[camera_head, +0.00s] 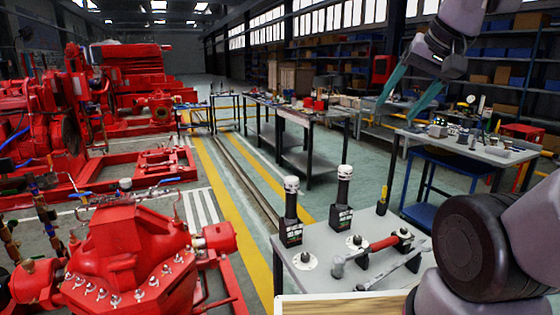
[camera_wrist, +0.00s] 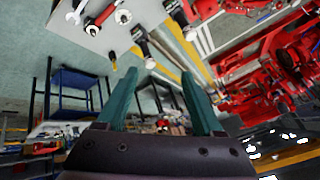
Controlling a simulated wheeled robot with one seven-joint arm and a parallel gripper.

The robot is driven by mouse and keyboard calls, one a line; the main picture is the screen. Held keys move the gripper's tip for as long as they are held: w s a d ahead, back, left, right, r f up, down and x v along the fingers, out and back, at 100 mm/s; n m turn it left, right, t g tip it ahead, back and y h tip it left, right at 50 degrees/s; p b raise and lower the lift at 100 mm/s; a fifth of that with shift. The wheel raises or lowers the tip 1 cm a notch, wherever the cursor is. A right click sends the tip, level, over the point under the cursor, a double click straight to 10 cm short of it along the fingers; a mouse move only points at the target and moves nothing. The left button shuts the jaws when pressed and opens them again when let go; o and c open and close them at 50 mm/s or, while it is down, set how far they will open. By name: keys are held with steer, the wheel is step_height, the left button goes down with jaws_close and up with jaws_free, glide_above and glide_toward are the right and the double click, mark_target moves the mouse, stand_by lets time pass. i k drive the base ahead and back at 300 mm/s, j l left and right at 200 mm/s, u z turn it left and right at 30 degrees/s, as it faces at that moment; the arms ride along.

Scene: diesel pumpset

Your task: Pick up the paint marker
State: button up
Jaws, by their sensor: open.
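A small upright item with a yellow top and a dark lower part (camera_head: 382,200) stands at the back edge of the grey table; it may be the paint marker, but it is too small to be sure. A similar small yellow and black item shows in the wrist view (camera_wrist: 112,59), beside the table edge. My gripper (camera_head: 394,115) is high in the air above and behind the grey table, its teal fingers spread apart. The wrist view shows nothing between the fingertips (camera_wrist: 159,75), and the item lies beyond the left finger.
The grey table (camera_head: 325,281) carries two black white-capped tools (camera_head: 291,212) (camera_head: 343,200), a red-handled tool (camera_head: 384,242), metal discs (camera_head: 305,260) and a wrench (camera_head: 402,261). A red pump assembly (camera_head: 130,250) stands left. A blue-shelved workbench (camera_head: 465,150) stands behind right. Air around my gripper looks clear.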

mark_target(383, 200)
steer(key=k, duration=0.6)
steer(key=z, duration=1.85)
steer(key=i+l+z, duration=0.3)
steer(key=i, duration=0.3)
steer(key=i+z, duration=0.3)
steer(key=i, duration=0.35)
steer(key=i+l+u, duration=0.1)
steer(key=i+u, duration=0.25)
steer(key=i, duration=1.2)
steer(key=i+u, duration=0.85)
steer(key=u, duration=0.2)
steer(key=i+j+u, duration=0.15)
steer(key=u, duration=0.35)
steer(key=i+u, duration=0.35)
steer(key=u, duration=0.15)
steer(key=i+l+u, duration=0.1)
steer(key=i+u, duration=0.15)
steer(key=u, duration=0.2)
steer(key=i+u, duration=0.35)
steer(key=i, duration=0.2)
steer(key=i+l+u, duration=0.1)
steer(key=i+u, duration=0.3)
steer(key=i, duration=0.2)
steer(key=i+u, duration=0.1)
steer(key=u, duration=1.45)
